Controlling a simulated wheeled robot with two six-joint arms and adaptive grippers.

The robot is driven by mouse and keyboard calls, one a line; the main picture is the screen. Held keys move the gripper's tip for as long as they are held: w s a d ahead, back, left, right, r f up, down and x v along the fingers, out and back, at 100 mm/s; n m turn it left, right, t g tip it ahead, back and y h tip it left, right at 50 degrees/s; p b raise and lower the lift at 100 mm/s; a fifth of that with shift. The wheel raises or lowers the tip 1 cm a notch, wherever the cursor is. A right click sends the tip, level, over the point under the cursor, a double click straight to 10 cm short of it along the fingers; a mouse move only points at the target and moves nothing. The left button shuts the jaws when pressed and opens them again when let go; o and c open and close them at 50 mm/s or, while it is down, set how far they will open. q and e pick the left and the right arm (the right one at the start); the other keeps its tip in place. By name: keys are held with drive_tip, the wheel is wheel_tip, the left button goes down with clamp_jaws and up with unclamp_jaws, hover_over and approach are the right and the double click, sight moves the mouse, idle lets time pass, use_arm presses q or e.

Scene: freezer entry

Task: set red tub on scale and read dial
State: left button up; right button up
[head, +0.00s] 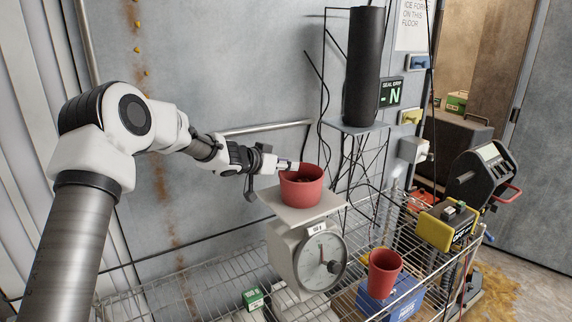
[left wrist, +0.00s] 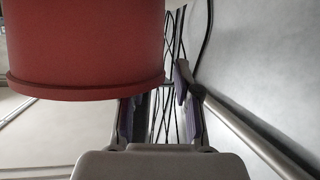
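A red tub (head: 302,186) with something dark inside stands upright on the pale square plate of the white scale (head: 284,258). The scale's round dial (head: 320,262) faces forward; its marks are too small to read. My left gripper (head: 290,166) is at the tub's upper left side, close to its rim. In the left wrist view the tub (left wrist: 85,45) fills the upper left, and the gripper's two fingers (left wrist: 160,112) stand apart with a gap between them. Whether a finger touches the tub is hidden. My right gripper is not in view.
A second red tub (head: 384,272) stands on a blue box (head: 390,300) in the wire basket (head: 210,290). A small green box (head: 253,299) lies left of it. A black cylinder (head: 364,68) stands on a wire stand behind. A yellow-black control box (head: 448,225) is at right.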

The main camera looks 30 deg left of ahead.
use_arm(q)
drive_tip(key=shift+r, duration=0.1)
drive_tip(key=shift+s+r, duration=0.15)
drive_tip(key=shift+s, duration=0.05)
drive_tip(key=v, duration=1.1)
drive_tip(key=shift+s+r, duration=0.2)
drive_tip(key=shift+s, duration=0.15)
drive_tip(key=shift+w, duration=0.1)
drive_tip(key=shift+a, duration=0.1)
